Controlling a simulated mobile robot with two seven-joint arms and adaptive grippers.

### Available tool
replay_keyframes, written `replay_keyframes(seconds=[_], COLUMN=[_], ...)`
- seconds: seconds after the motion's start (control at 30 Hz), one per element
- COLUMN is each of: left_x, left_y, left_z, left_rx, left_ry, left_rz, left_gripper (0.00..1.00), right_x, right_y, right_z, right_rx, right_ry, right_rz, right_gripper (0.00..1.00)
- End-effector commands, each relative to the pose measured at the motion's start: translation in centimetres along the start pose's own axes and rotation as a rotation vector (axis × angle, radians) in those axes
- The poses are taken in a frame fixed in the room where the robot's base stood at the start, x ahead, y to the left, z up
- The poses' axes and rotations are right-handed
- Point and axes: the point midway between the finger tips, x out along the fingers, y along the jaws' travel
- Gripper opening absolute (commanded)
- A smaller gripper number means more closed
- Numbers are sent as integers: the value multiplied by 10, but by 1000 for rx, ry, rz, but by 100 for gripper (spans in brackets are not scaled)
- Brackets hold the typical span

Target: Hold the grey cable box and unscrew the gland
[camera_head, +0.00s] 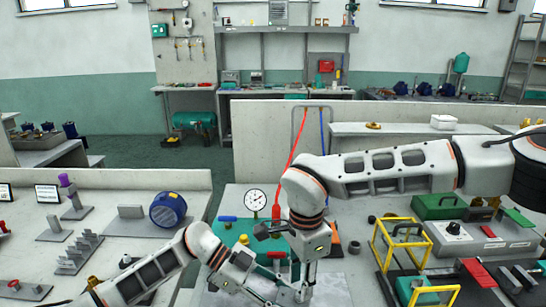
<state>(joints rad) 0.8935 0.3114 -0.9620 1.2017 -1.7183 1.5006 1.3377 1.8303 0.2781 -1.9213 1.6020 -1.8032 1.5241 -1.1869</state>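My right gripper (303,283) points down over the light work surface at the bottom centre. My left gripper (290,296) reaches in from the lower left, and its tip meets or overlaps the right one in the picture. I cannot tell whether the two touch, or whether either is open or shut. I cannot make out the grey cable box or its gland; the grippers and the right wrist cover the spot around them.
A teal unit (236,236) with a pressure gauge (256,199) stands right behind the grippers. A red hose (291,160) runs down behind my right wrist. Yellow frames (398,240) and a green case (436,206) stand at right. A blue motor (168,209) sits at left.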

Motion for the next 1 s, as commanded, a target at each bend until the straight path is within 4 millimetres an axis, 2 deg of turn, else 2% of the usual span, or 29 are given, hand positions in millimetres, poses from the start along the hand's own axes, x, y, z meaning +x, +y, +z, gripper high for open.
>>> replay_keyframes(seconds=[0.8, 1.0], left_x=[0, 0], left_y=[0, 0], left_z=[1, 1], left_rx=[0, 0], left_ry=[-1, -1], left_rz=[0, 0], left_gripper=[27, 27], right_x=[0, 0], right_y=[0, 0], right_z=[0, 0], right_rx=[1062, 1213], right_ry=[0, 0], right_rz=[0, 1], right_gripper=[28, 28])
